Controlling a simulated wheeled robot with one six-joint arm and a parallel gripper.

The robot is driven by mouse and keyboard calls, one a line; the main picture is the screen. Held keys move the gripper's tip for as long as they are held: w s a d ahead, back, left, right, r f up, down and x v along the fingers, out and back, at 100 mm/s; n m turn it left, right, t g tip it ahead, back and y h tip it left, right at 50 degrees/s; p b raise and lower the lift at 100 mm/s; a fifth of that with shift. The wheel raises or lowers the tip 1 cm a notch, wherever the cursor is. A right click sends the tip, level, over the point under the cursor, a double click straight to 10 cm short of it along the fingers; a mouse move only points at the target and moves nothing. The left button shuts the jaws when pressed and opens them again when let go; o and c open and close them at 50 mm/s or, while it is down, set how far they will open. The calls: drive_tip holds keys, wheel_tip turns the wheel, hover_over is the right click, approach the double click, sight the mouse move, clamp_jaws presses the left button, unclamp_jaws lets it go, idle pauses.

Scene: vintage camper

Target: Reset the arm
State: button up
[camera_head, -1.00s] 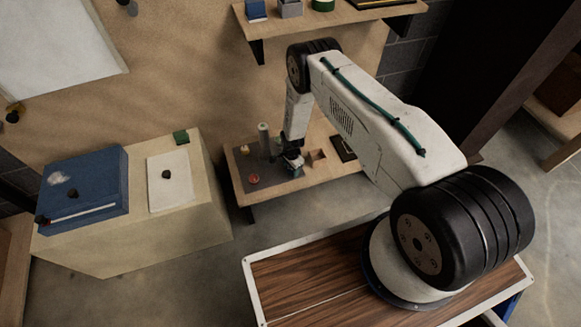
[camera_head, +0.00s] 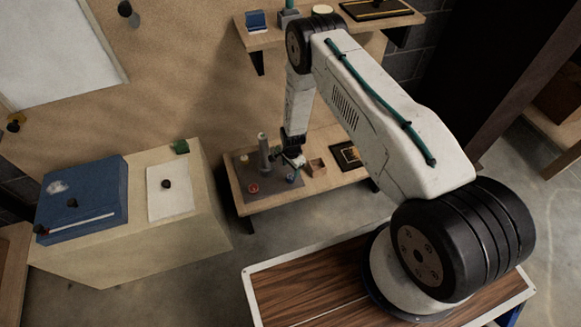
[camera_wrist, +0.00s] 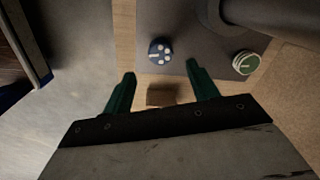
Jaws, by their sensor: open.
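My gripper (camera_head: 296,162) is at the end of my arm, which reaches down over the low wooden bench (camera_head: 282,201). In the wrist view my gripper (camera_wrist: 161,70) has its two green fingers spread wide apart, with nothing held between them. A blue round piece with white dots (camera_wrist: 160,50) shows beyond the fingertips on the grey mat. A small brown wooden box (camera_wrist: 162,96) shows lower, between the fingers. It also shows in the head view (camera_head: 316,167), to the right of the gripper.
A grey cylinder (camera_head: 263,152) stands close left of my gripper. A red round piece (camera_head: 253,188) and a black tray (camera_head: 347,155) are also on the bench. A wooden shelf (camera_head: 345,27) hangs above. A blue box (camera_head: 85,195) lies on the block at left.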

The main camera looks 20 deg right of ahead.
idle(0.3)
drive_tip(key=shift+s+n+g, duration=0.3)
drive_tip(key=shift+s+n, duration=0.1)
drive_tip(key=shift+n, duration=0.1)
drive_tip(key=s+n+g, duration=0.2)
drive_tip(key=s, duration=0.4)
drive_tip(key=s+r+n+g, duration=0.1)
drive_tip(key=s+r+n, duration=0.2)
drive_tip(key=r, duration=1.2)
drive_tip(key=s+d+r+n+g, duration=0.1)
drive_tip(key=s+r+n, duration=0.2)
drive_tip(key=r, duration=1.2)
drive_tip(key=s+r+n, duration=0.3)
drive_tip(key=r, duration=1.1)
drive_tip(key=s+d+r+n+t, duration=0.2)
drive_tip(key=s+r+t, duration=0.3)
drive_tip(key=s+r, duration=1.7)
drive_tip(key=shift+r, duration=0.65)
